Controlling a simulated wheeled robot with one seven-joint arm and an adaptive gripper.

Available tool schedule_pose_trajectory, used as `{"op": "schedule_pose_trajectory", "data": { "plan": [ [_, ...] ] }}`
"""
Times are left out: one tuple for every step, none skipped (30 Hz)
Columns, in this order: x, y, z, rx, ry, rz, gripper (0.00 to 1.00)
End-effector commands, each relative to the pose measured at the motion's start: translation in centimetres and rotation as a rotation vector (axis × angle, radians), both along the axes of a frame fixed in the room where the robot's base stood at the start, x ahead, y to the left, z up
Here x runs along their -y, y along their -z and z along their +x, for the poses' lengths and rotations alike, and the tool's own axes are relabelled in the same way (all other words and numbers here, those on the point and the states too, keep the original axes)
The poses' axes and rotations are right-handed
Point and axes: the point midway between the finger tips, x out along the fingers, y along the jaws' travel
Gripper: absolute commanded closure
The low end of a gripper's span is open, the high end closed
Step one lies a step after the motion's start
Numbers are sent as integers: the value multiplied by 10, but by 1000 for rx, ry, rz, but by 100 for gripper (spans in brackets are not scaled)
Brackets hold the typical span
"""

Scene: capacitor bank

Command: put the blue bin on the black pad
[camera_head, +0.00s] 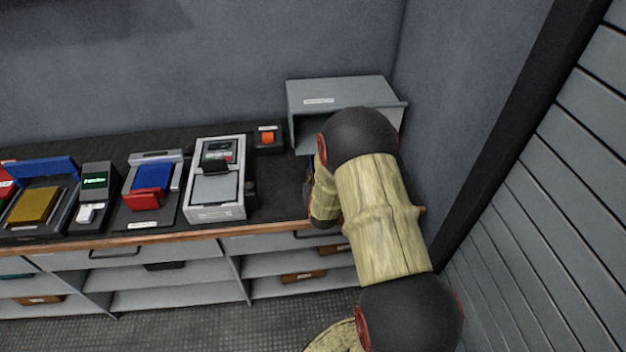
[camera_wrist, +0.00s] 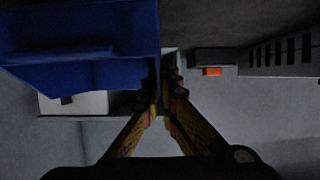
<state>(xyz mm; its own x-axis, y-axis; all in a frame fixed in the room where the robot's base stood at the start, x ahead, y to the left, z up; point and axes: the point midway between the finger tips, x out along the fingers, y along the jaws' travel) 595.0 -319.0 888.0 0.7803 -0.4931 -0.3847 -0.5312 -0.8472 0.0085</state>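The blue bin (camera_wrist: 80,45) fills the upper left of the wrist view, close to the camera. My gripper (camera_wrist: 163,85) has its fingertips nearly together at the bin's right edge, and appears shut on its thin wall. In the head view my arm hides most of the gripper (camera_head: 316,190) and the bin. Only a sliver of blue shows beside the arm, in front of the grey open-fronted cabinet (camera_head: 335,95). I cannot single out a separate black pad on the dark counter top (camera_head: 272,195).
A box with an orange button (camera_head: 267,138) stands left of the cabinet. A wall and shutter close off the right. Dark counter shows beside the grey device.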

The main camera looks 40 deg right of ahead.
Motion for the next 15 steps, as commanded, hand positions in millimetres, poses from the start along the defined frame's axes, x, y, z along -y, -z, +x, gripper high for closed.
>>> {"op": "schedule_pose_trajectory", "data": {
  "plan": [
    [0,8,1,2,0,-1,100],
    [0,9,1,3,0,-2,100],
    [0,10,1,3,0,-2,100],
    [0,9,1,4,0,-3,100],
    [0,9,1,4,0,-3,100],
    [0,8,1,4,0,-3,100],
    [0,8,1,4,0,-3,100],
    [0,8,1,4,0,-3,100],
    [0,8,1,4,0,-3,100],
    [0,8,1,4,0,-3,100],
    [0,9,1,4,0,-3,100],
    [0,11,1,4,0,-3,100],
    [0,12,1,4,0,-3,100],
    [0,12,1,4,0,-3,100],
    [0,13,0,1,0,-1,95]
  ]
}}
